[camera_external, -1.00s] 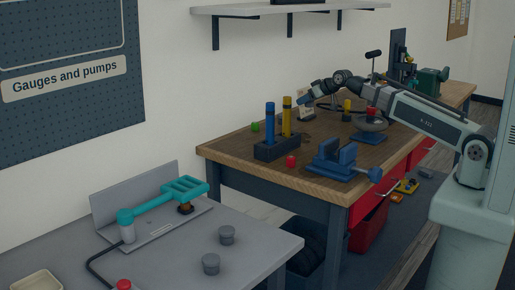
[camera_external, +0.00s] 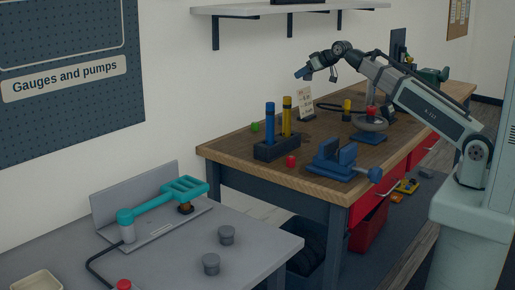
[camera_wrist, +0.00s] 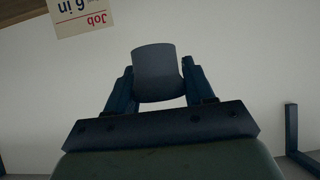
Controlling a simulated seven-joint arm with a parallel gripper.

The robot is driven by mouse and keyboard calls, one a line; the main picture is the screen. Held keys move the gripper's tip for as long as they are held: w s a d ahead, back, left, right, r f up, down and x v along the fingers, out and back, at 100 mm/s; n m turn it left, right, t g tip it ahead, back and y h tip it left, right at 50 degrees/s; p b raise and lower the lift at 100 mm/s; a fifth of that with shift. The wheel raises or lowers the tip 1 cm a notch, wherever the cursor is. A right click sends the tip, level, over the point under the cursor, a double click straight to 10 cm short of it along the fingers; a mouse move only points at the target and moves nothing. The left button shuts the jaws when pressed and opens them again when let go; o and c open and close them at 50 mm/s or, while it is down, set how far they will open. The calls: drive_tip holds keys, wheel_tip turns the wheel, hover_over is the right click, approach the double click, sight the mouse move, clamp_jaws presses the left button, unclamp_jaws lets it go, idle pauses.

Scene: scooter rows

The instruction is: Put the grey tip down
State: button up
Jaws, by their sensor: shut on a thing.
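My gripper (camera_external: 301,73) is in the air above the back of the wooden bench, higher than the small job card. In the wrist view my gripper (camera_wrist: 158,90) is shut on a dark grey cylinder-shaped piece, the grey tip (camera_wrist: 156,72). The tip sits between the two fingers and sticks out past them, touching nothing else that shows. In the external view the tip is too small to tell apart from the fingers.

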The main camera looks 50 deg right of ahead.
drive_tip(key=w+a+n+g+y, duration=0.1)
drive_tip(key=a+n+y, duration=0.4)
drive_tip(key=a, duration=3.9)
drive_tip(key=shift+w+a+r+n, duration=0.25)
drive_tip(key=shift+w+a+n, duration=0.1)
drive_tip(key=shift+w, duration=0.15)
drive_tip(key=s+a+n, duration=0.1)
drive_tip(key=s+a, duration=0.2)
drive_tip(key=a, duration=0.4)
drive_tip(key=s+a+g+y, duration=0.1)
drive_tip(key=s+a, duration=0.2)
drive_tip(key=a, duration=0.5)
drive_tip(key=s+a+n+g+y, duration=0.1)
drive_tip(key=s+a, duration=0.2)
drive_tip(key=a, duration=0.4)
drive_tip(key=shift+a+f+n, duration=0.1)
drive_tip(key=shift+a+n, duration=0.2)
drive_tip(key=shift+n, duration=0.05)
drive_tip(key=n+g+y, duration=0.2)
hover_over(188, 254)
wheel_tip(188, 254, down, 18)
drive_tip(key=shift+f, duration=5.55)
drive_tip(key=shift+f, duration=0.15)
drive_tip(key=o, duration=1)
